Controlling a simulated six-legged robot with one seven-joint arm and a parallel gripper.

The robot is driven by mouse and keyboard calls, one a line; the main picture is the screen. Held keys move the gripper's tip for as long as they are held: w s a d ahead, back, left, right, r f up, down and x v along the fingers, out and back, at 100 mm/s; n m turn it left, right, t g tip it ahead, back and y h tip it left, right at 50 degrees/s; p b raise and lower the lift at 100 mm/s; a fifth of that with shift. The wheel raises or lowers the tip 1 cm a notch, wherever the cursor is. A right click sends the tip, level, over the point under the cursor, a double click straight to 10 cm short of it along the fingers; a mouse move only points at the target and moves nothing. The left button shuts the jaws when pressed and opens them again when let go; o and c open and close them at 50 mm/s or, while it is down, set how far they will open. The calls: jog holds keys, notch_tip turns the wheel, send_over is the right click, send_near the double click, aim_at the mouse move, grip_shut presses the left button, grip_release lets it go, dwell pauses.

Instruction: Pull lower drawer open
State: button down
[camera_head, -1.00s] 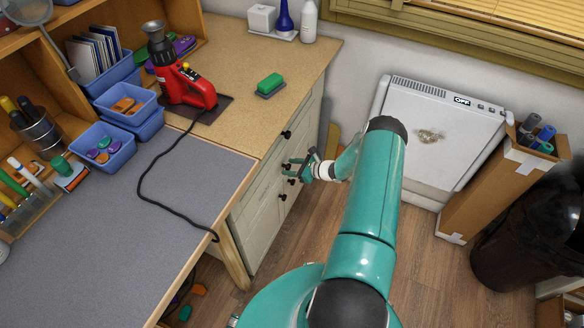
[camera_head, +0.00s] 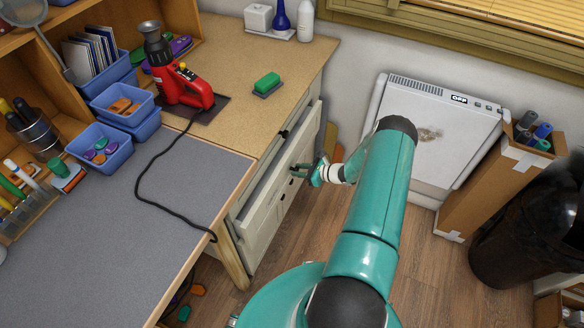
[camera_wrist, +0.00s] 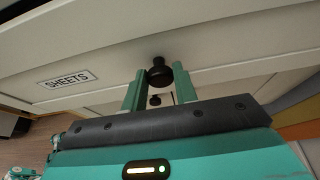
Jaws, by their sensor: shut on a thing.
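The pale lower drawer (camera_head: 268,205) stands partly out of the cabinet below the tabletop, with a gap behind its front's top edge. Its front fills much of the wrist view (camera_wrist: 115,55) and carries a label reading "SHEETS" (camera_wrist: 67,80). My gripper (camera_head: 301,168) is at the drawer front in the head view. In the wrist view my gripper (camera_wrist: 158,80) is shut on the dark round drawer knob (camera_wrist: 158,70), with one teal finger on each side of it.
A dark knob (camera_head: 284,134) of the upper drawer shows above. Another dark knob (camera_wrist: 154,100) sits below the held one. A white heater (camera_head: 440,130) and a cardboard box (camera_head: 490,190) stand to the right. Wooden floor (camera_head: 425,270) is clear in front.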

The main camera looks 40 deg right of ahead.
jog(key=s+d, duration=0.7)
jog(key=s, duration=0.5)
jog(key=s+d, duration=0.7)
jog(key=s, duration=0.5)
jog(key=c, duration=1.1)
grip_release()
jog(key=v, duration=1.3)
jog(key=shift+s+d+r, duration=0.15)
jog(key=shift+s+r, duration=0.05)
jog(key=shift+s, duration=0.1)
